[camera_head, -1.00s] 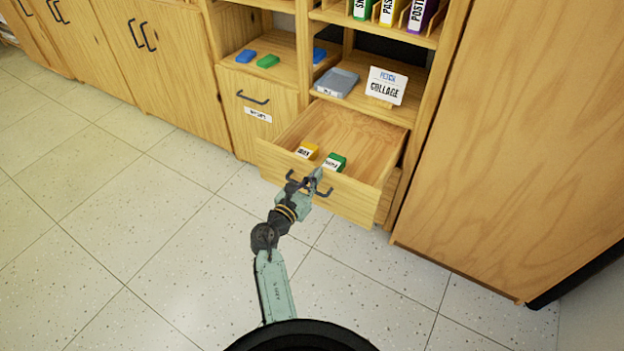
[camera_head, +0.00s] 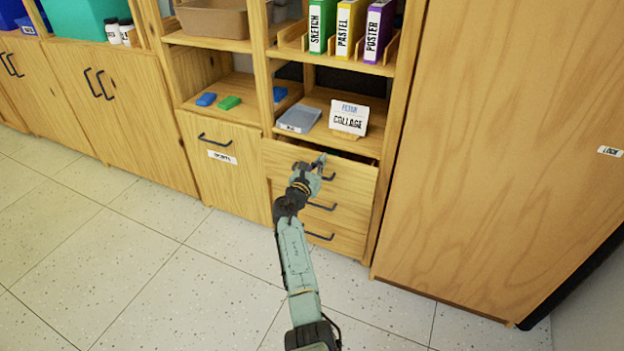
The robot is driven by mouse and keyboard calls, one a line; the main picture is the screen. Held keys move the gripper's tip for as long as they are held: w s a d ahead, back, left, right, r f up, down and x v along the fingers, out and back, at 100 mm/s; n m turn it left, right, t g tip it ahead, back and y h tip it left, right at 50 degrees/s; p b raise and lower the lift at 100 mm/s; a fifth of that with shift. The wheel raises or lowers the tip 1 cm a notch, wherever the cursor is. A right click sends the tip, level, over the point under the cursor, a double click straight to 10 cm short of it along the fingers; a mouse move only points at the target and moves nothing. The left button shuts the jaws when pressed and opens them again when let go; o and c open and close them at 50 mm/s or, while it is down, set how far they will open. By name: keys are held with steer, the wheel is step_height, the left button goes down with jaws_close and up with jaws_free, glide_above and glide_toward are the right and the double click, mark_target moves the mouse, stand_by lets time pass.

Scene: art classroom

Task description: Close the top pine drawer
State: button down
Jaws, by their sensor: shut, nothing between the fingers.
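The top pine drawer (camera_head: 352,180) is in the unit at centre, above two more drawers with dark handles. I cannot tell whether the fingers touch the front.
A shelf above the drawer holds a grey tray (camera_head: 299,118) and a collage sign (camera_head: 349,118). Several labelled binders (camera_head: 348,27) stand higher up. A tall wooden cabinet (camera_head: 500,150) stands at right. The tiled floor (camera_head: 130,270) is clear at left.

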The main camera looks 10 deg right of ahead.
steer(key=b+x, duration=0.1)
steer(key=x, duration=0.3)
steer(key=shift+a, duration=0.1)
steer(key=shift+w+r, duration=0.1)
steer(key=shift+r, duration=0.15)
steer(key=shift+r, duration=0.1)
